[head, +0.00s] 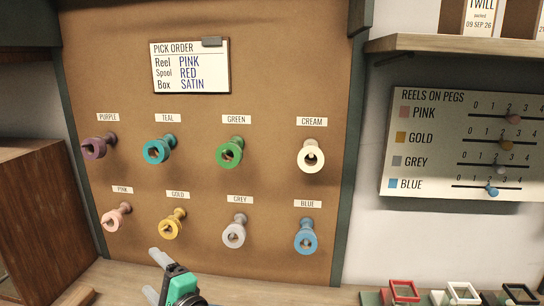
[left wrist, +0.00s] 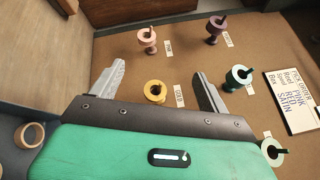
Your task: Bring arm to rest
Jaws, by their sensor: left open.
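My left gripper (head: 156,275) is at the bottom of the head view, below the pegboard's lower row of reels. In the left wrist view its two fingers (left wrist: 159,75) are spread apart with nothing held between them. The gold reel (head: 172,224) hangs on its peg just above the gripper; in the left wrist view the gold reel (left wrist: 155,91) appears between the fingers, beyond them, with no visible contact. The pink reel (head: 116,217) hangs to its left and the grey reel (head: 234,231) to its right. My right gripper is not in view.
Purple (head: 98,146), teal (head: 158,150), green (head: 230,151), cream (head: 311,156) and blue (head: 306,236) reels hang on pegs. A pick order card (head: 190,67) is above. A wooden cabinet (head: 40,215) stands left. Small coloured boxes (head: 404,291) sit at lower right.

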